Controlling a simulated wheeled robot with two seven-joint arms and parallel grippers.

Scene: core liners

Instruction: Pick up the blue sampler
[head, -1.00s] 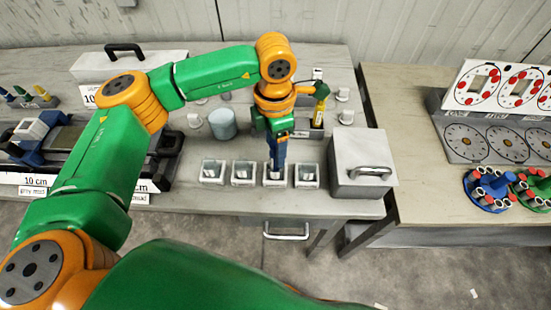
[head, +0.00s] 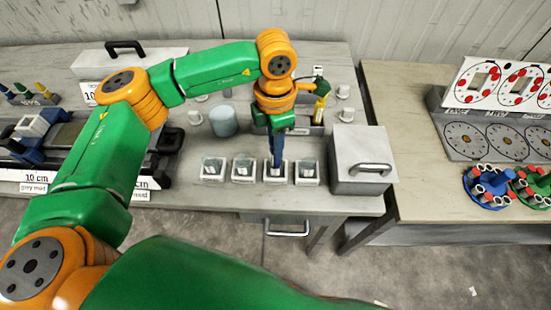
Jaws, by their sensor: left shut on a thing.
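The blue sampler (head: 277,149) is a narrow upright blue piece hanging down from my left gripper (head: 281,126). My left gripper is shut on its upper part, and its fingers are partly hidden by the wrist. The sampler's lower end is at the third small white tray from the left (head: 275,174); I cannot tell whether it touches the tray. My right gripper is not in view.
Similar white trays (head: 213,170) stand in a row along the bench front. A grey box with a handle (head: 362,160) stands close on the right. A yellow-topped sampler (head: 319,110) stands in a rack behind. A pale blue cylinder (head: 223,121) stands to the left.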

